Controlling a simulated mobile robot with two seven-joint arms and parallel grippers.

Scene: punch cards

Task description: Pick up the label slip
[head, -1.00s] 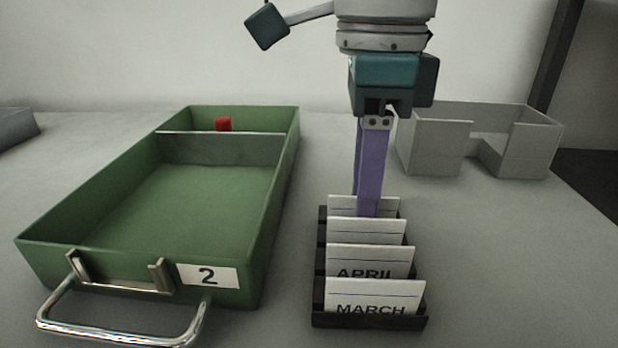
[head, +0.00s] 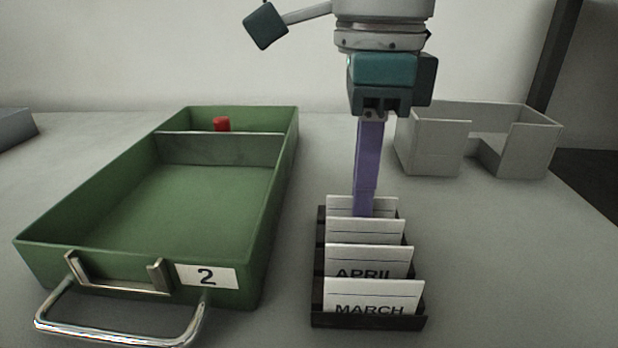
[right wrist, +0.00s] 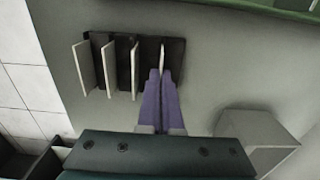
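Several white label slips stand in a row in a black rack (head: 319,300). The front slip (head: 375,297) reads MARCH and the one behind it (head: 370,262) reads APRIL. The lettering of the rear slips is hidden. My right gripper (head: 364,208) points down at the rearmost slip (head: 336,203), with one purple finger in front of it. In the right wrist view the two fingers (right wrist: 161,75) are close together around this slip's thin edge (right wrist: 162,52). The slip still stands in the rack. My left gripper is not in view.
A green drawer (head: 272,215) with a metal handle, an empty-looking label holder and a number 2 plate stands left of the rack. A red object (head: 221,124) is in its rear compartment. A grey open box (head: 434,148) stands at the back right. The table right of the rack is clear.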

